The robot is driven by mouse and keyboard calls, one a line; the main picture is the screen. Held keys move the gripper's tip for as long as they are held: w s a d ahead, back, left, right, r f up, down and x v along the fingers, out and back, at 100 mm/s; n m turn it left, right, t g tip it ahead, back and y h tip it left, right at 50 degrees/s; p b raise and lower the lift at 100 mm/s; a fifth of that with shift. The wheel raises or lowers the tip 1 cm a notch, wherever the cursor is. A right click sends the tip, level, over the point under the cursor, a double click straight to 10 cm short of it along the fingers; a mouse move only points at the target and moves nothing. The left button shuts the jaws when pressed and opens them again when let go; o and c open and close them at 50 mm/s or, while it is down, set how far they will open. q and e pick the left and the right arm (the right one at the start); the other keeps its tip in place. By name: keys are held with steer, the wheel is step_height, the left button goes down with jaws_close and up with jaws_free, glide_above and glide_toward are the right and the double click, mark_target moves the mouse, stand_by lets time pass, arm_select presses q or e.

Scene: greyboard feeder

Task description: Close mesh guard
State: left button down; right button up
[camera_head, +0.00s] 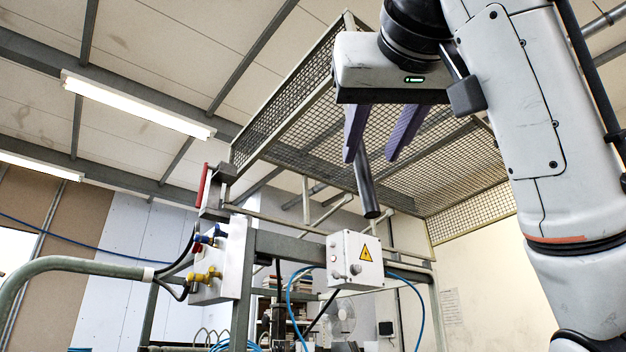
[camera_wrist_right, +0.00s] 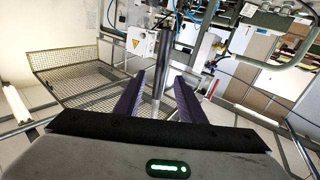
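The mesh guard (camera_head: 285,108) is a wire-mesh hood in a pale metal frame. It is raised and tilted high above the machine, and its mesh also shows at the left in the right wrist view (camera_wrist_right: 75,75). A dark grey round bar (camera_head: 367,188), probably its handle, hangs down near the guard. My right gripper (camera_head: 370,158) has two purple fingers spread apart below the guard's upper edge. In the right wrist view the bar (camera_wrist_right: 161,55) stands between the fingertips, with a gap visible on both sides. My left gripper is not in view.
A white control box (camera_head: 354,258) with a warning triangle sits on the machine frame below the guard. A grey panel with yellow and blue valves (camera_head: 217,265) and a bent green rail (camera_head: 70,263) stand at the left. Blue hoses (camera_head: 291,305) hang low.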

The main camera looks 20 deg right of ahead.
mark_target(365, 162)
steer(key=p+x, duration=0.3)
steer(key=shift+r, duration=0.25)
steer(key=p+x, duration=0.1)
steer(key=x, duration=0.5)
steer(key=shift+a+f+p, duration=0.1)
steer(key=shift+f+p, duration=0.1)
steer(key=shift+p, duration=0.2)
steer(key=shift+w, duration=0.65)
jaws_close()
